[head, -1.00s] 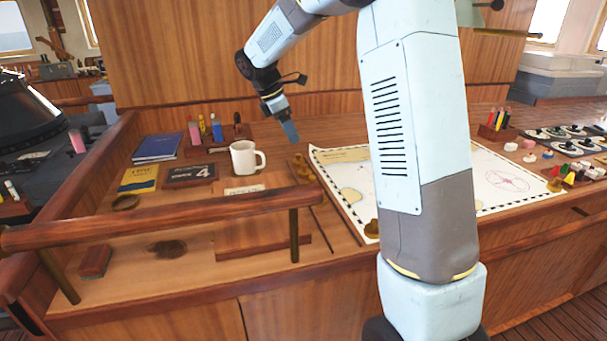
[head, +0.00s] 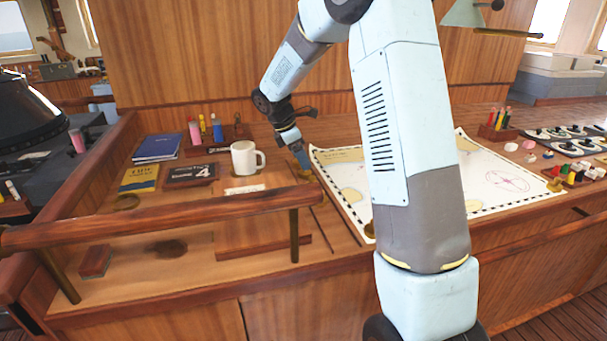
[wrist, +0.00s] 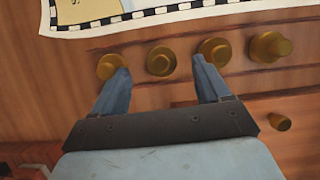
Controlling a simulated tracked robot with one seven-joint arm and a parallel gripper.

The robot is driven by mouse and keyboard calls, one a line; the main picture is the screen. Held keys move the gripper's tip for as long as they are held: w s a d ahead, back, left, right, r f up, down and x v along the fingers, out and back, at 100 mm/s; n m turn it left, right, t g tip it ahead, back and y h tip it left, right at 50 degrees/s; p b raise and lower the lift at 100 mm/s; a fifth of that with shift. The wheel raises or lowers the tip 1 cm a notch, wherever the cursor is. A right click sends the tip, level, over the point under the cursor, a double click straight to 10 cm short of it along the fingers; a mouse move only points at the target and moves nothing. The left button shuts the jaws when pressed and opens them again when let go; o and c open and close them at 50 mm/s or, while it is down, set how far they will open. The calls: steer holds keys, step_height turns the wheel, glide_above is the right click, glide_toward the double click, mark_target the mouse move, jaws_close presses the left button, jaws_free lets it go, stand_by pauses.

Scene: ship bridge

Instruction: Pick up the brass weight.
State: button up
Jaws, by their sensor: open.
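Several brass weights stand in a row beside the chart in the wrist view: one at the left finger's tip (wrist: 109,66), one between the fingers (wrist: 160,61), one by the right finger's tip (wrist: 215,51) and a taller one at the right (wrist: 269,47). A smaller brass piece (wrist: 280,122) sits apart, nearer the right edge. My gripper (wrist: 161,76) is open and empty, its blue fingers spread over the row. In the head view my gripper (head: 302,160) is low at the chart's left edge, and partly hides the brass weights (head: 306,176).
The chart (head: 490,172) lies right of the row, with a brass weight (head: 555,185) at its right corner. A white mug (head: 243,158) stands close on the left. A wooden rail (head: 170,219) runs along the front. My arm hides part of the chart.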

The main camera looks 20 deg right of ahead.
steer(key=x, duration=0.4)
steer(key=shift+a+f, duration=0.1)
steer(key=shift+c, duration=0.3)
steer(key=c, duration=1.2)
